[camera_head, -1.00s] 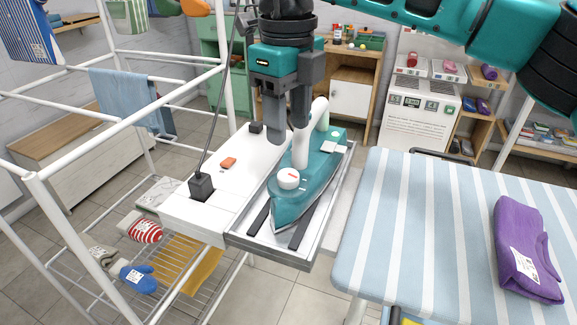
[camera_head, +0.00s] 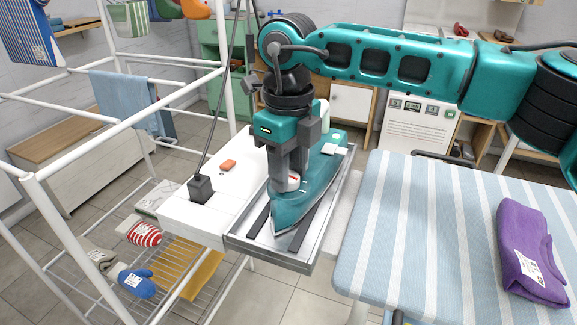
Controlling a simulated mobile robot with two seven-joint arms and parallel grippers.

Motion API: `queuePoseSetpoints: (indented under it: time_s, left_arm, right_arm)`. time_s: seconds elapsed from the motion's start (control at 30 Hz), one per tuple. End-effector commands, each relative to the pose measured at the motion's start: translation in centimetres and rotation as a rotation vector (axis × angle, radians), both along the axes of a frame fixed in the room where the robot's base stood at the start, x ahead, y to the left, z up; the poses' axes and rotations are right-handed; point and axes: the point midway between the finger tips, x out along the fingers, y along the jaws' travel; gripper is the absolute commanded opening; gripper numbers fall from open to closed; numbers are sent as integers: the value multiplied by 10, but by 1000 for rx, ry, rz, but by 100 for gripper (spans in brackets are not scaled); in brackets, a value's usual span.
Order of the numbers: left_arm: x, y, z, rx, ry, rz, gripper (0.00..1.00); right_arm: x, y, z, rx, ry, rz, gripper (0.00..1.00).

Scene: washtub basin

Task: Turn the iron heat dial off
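The teal iron (camera_head: 318,178) rests on the metal tray (camera_head: 262,247) beside the ironing board. Whether the fingers press on the dial cannot be seen. My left gripper is not in view.
A drying rack (camera_head: 95,155) stands left. The striped ironing board (camera_head: 440,230) bears a folded purple cloth (camera_head: 528,250).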

Motion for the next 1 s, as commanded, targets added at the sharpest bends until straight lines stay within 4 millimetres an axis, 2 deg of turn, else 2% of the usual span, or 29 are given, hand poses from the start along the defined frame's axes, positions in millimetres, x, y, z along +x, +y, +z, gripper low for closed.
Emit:
queuePoseSetpoints:
  time_s: [0.03,0.3,0.67,1.0]
  left_arm:
    - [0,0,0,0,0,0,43]
    - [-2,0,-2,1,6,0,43]
    - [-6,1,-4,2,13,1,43]
    - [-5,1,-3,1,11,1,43]
  right_arm:
    - [0,0,0,0,0,0,31]
    - [0,0,0,0,0,0,7]
    - [0,0,1,1,0,73,7]
    - [0,0,1,0,-1,336,7]
